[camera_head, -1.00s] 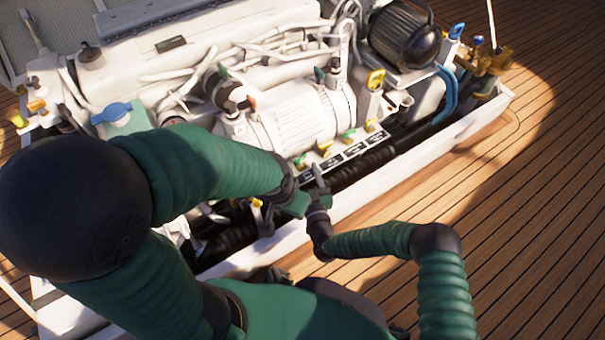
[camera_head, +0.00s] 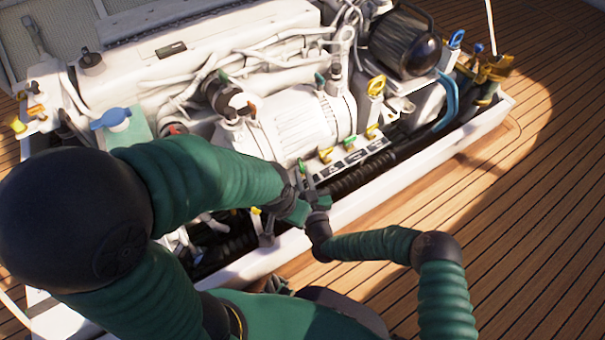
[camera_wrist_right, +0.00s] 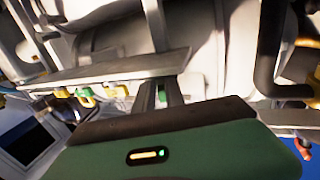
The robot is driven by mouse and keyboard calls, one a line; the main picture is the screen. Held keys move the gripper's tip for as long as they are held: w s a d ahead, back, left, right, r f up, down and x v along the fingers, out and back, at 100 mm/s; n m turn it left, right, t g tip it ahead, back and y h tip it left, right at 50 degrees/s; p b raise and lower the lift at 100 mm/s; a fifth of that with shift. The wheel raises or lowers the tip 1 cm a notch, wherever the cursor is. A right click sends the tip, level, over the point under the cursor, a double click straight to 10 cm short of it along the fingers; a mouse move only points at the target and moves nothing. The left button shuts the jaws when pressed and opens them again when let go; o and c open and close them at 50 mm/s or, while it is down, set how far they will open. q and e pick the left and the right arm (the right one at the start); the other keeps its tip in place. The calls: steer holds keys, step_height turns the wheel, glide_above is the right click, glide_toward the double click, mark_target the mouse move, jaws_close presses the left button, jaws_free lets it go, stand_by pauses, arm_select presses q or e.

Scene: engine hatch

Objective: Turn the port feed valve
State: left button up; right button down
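A row of small yellow and green valve handles (camera_head: 326,154) stands along the front of the white engine, above dark label plates. Which one is the port feed valve I cannot read. My right gripper (camera_head: 307,180) is at the left end of this row. In the right wrist view its two grey fingers (camera_wrist_right: 165,92) are close together, with a green handle (camera_wrist_right: 162,95) showing between their tips. Whether they grip it I cannot tell. Other handles (camera_wrist_right: 87,97) show to the left there. My left arm crosses in front of the engine; its gripper is not clearly distinguishable beside the right hand.
A white tray edge (camera_head: 420,165) runs along the engine's front. Black ribbed hoses (camera_head: 362,172) lie just behind it. A black cylinder (camera_head: 403,40) and blue hose (camera_head: 446,100) are at the right. The wooden deck (camera_head: 540,200) is open at the right.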

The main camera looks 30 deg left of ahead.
steer(key=shift+w+d+n+g+y, duration=0.1)
steer(key=shift+w+n+g+y, duration=0.1)
steer(key=shift+n+g+y, duration=0.15)
steer(key=shift+w+d+n+g+y+b, duration=0.15)
steer(key=shift+w+n+g+y+b, duration=0.05)
steer(key=shift+n+g+y+b, duration=0.85)
steer(key=n+g+b, duration=0.1)
steer(key=n+g+y+b, duration=0.1)
steer(key=g, duration=0.1)
steer(key=n+g+y+b, duration=0.1)
steer(key=g, duration=0.1)
steer(key=shift+w+d+f+b, duration=0.1)
steer(key=shift+w+f+b, duration=0.05)
steer(key=shift+w+b, duration=0.2)
steer(key=n+g+y, duration=0.1)
steer(key=n+g, duration=0.1)
steer(key=shift+w+g+b, duration=0.1)
steer(key=shift+g+b, duration=0.2)
steer(key=shift+w+d+r+n+g, duration=0.1)
steer(key=shift+n+g, duration=0.4)
steer(key=shift+g, duration=0.3)
steer(key=shift+w+r+n+g, duration=0.1)
steer(key=shift+n+g, duration=0.4)
steer(key=shift+g, duration=0.3)
